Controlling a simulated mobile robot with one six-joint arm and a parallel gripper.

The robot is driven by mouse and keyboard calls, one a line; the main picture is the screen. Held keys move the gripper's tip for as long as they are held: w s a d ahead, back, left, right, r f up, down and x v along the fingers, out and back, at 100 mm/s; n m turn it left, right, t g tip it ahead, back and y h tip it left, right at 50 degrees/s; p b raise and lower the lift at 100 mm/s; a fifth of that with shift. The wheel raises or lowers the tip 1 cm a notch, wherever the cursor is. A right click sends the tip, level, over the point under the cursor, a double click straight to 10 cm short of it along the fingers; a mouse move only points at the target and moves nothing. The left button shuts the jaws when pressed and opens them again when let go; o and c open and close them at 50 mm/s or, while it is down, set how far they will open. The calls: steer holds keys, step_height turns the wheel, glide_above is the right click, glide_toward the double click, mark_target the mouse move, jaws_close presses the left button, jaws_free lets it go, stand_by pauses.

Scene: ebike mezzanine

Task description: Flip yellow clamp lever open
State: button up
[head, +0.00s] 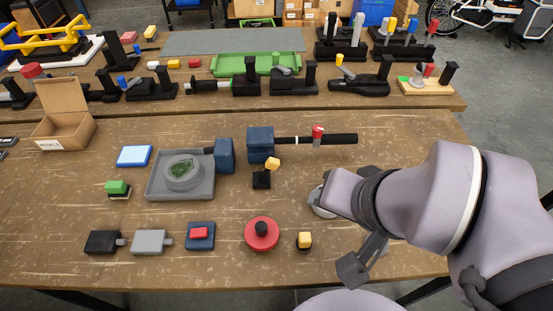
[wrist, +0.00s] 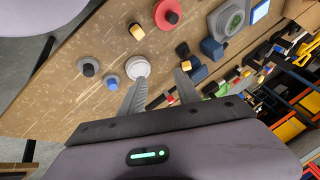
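My gripper (wrist: 160,85) is open in the wrist view, with two grey fingers apart and nothing held between them. Several yellow parts show, and I cannot tell for sure which is the clamp lever. A yellow lever (head: 340,60) stands raised on a black fixture in the back row. A yellow block (head: 273,163) sits tilted on a small black base near the blue clamps. A yellow knob (head: 304,240) on a dark base stands near the front edge; it also shows in the wrist view (wrist: 137,32). My gripper is apart from all of these.
A pale round disc (wrist: 138,67) lies by my left finger. A red disc (head: 262,234), a grey tray (head: 155,190) and a red lever (head: 318,131) on a black bar share the front table. The back table holds several black fixtures and a green tray (head: 228,67).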

steer(key=w+m, duration=0.1)
steer(key=w+g, duration=0.1)
steer(key=w, duration=0.1)
steer(key=shift+r+m, duration=0.4)
steer(key=c, duration=0.7)
steer(key=w+m+g+y+p, duration=0.1)
steer(key=w+m, duration=0.1)
steer(key=w, duration=0.1)
steer(key=shift+w+d+f, duration=0.1)
steer(key=shift+w, duration=0.2)
steer(key=w+d+f+m+g+y, duration=0.2)
steer(key=w+f+m, duration=0.3)
steer(key=w, duration=0.3)
steer(key=w+d+f+m+g+y+p, duration=0.1)
steer(key=w+d+f+m+y, duration=0.2)
steer(key=w+f, duration=0.4)
steer(key=shift+w+d+f+m+g+p, duration=0.3)
steer(key=shift+w+d+f+m+g, duration=0.1)
steer(key=shift+w+m, duration=0.5)
